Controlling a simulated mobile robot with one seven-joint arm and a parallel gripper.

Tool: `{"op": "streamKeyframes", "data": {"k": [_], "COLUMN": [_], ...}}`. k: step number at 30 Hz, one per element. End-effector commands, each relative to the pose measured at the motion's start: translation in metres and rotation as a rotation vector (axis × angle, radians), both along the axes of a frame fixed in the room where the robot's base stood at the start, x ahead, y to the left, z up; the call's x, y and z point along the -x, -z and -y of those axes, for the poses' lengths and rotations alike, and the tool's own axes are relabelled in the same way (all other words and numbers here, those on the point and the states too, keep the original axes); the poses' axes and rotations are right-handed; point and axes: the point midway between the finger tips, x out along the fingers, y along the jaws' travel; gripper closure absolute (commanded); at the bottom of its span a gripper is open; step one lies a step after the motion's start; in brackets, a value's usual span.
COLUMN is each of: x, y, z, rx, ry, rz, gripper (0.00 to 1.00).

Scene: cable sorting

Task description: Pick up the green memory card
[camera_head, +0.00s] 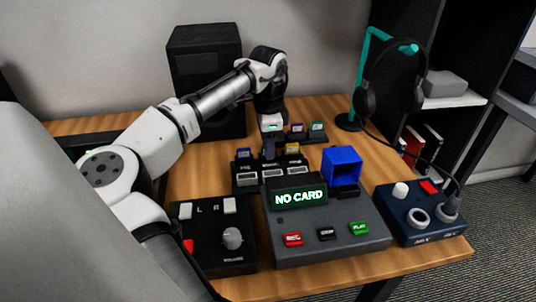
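A small card with a green label (317,127) stands upright at the right end of the back row of a dark card rack (316,139). It looks like the green memory card. My gripper (268,153) points down over the left-middle part of the card holders, to the left of the green card and apart from it. The fingers are small and dark here, and I cannot tell whether they are open or shut or hold anything. The gripper hides part of the card row behind it.
Other cards stand nearby: a blue one (245,154), a yellow one (292,149) and an orange-purple one (297,129). A blue open box (342,164) and a console reading "NO CARD" (334,241) are in front. A speaker (204,60) and headphone stand (366,75) flank the back.

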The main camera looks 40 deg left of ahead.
Motion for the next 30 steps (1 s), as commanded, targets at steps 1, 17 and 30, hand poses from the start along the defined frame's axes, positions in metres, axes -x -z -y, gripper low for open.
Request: {"op": "streamKeyframes", "data": {"k": [1, 17, 30], "x": [0.0004, 0.0001, -0.0014], "y": [0.003, 0.004, -0.0001], "z": [-0.0001, -0.0001, 0.001], "rx": [-0.001, 0.0, 0.0], "ry": [0.0, 0.0, 0.0], "rz": [-0.001, 0.0, 0.0], "gripper": [0.65, 1.0, 1.0]}}
